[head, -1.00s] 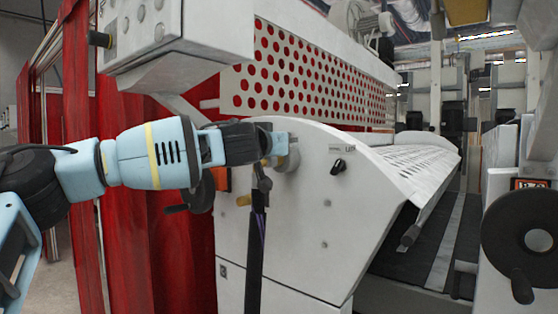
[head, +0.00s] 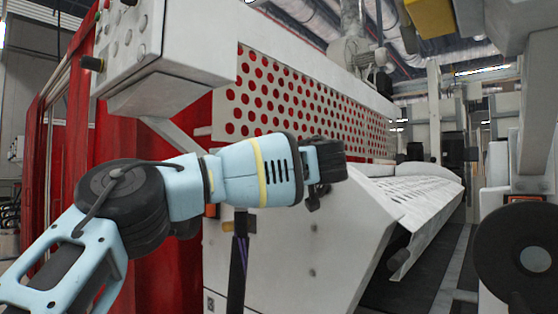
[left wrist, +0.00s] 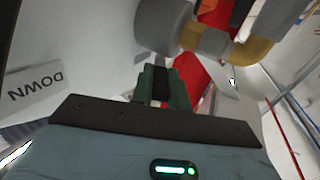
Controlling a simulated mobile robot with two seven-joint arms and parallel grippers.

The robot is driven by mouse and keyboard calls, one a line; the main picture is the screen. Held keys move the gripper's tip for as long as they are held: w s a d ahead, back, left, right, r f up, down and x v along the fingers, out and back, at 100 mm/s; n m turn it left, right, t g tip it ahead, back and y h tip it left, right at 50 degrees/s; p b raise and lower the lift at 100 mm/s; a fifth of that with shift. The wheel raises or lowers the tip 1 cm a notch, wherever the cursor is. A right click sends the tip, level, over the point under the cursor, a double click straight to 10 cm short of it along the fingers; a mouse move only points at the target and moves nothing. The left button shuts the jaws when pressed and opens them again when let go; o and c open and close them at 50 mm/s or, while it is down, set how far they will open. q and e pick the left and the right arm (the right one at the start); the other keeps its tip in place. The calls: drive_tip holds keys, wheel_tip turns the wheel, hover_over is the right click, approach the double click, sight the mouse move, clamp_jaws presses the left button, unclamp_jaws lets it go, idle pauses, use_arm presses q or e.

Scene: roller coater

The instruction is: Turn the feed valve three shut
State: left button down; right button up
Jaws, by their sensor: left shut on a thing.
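My left gripper (head: 326,165) is at the white side panel (head: 310,235) of the machine, and its body hides the spot it works on in the head view. In the left wrist view its green fingers (left wrist: 160,88) are close together, with a dark thing (left wrist: 160,78) between them. This appears to be the small black knob on the panel. A label reading DOWN (left wrist: 35,88) is left of the fingers, upside down. A grey fitting (left wrist: 163,26) with a brass elbow (left wrist: 250,50) is just beyond them. I cannot read any valve number. My right gripper is not in view.
A grey control box (head: 165,60) overhangs my left arm. Dark cables (head: 238,260) hang below the arm. A black handwheel (head: 510,255) is at the right. A slotted white cover (head: 415,200) slopes down right of the panel.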

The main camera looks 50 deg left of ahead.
use_arm(q)
drive_tip(key=shift+w+n+g+p, duration=0.2)
drive_tip(key=shift+n+g+p, duration=0.2)
drive_tip(key=shift+g, duration=0.2)
drive_tip(key=c, duration=1.4)
unclamp_jaws()
drive_tip(key=shift+o, duration=0.2)
drive_tip(key=v, duration=0.8)
drive_tip(key=shift+w+f, duration=0.1)
drive_tip(key=shift+c, duration=0.2)
